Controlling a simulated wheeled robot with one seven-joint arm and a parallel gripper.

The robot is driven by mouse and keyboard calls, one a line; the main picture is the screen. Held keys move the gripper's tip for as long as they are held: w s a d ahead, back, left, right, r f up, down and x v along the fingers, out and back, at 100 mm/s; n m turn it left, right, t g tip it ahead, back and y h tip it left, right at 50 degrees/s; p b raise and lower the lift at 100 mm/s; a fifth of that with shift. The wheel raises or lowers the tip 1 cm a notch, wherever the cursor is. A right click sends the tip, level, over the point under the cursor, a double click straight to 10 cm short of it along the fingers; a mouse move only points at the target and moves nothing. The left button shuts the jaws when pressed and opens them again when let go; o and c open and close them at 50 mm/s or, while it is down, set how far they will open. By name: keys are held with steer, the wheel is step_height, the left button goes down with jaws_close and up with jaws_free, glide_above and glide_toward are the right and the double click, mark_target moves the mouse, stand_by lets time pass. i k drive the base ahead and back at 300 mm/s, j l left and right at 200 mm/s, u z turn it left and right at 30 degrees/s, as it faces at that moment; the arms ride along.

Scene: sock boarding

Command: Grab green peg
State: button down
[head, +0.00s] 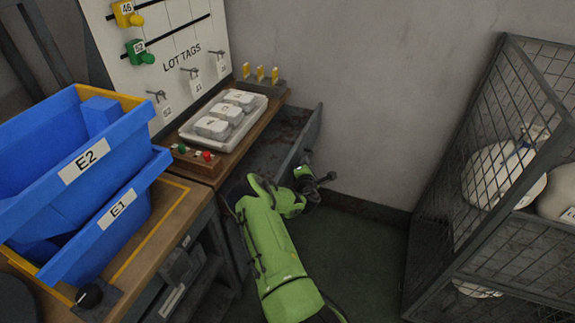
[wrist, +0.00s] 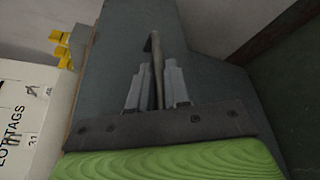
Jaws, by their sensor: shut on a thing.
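A green peg (head: 141,56) with a small white number tag sits on the white LOT TAGS board (head: 170,30) at the upper left of the head view, below a yellow peg (head: 127,15) tagged 46. My gripper (wrist: 155,78) is far from the green peg, low and to its right. Its two grey fingers are closed around a thin bronze-brown handle (wrist: 154,48) on a grey drawer front (wrist: 205,75). In the head view my gripper (head: 320,180) is small and dark at the drawer's front edge. The drawer (head: 275,140) stands open with a brownish, shadowed inside.
Blue bins E2 (head: 80,160) and E1 (head: 118,208) sit on the bench at left. A tray (head: 225,120) of white blocks and a red-and-green button box (head: 197,157) are on the wooden ledge. A wire cage (head: 500,150) stands at right. Bare floor lies between.

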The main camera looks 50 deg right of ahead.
mark_target(181, 147)
steer(key=k+l, duration=0.25)
steer(key=k, duration=0.25)
steer(key=k+j, duration=0.3)
steer(key=k, duration=0.25)
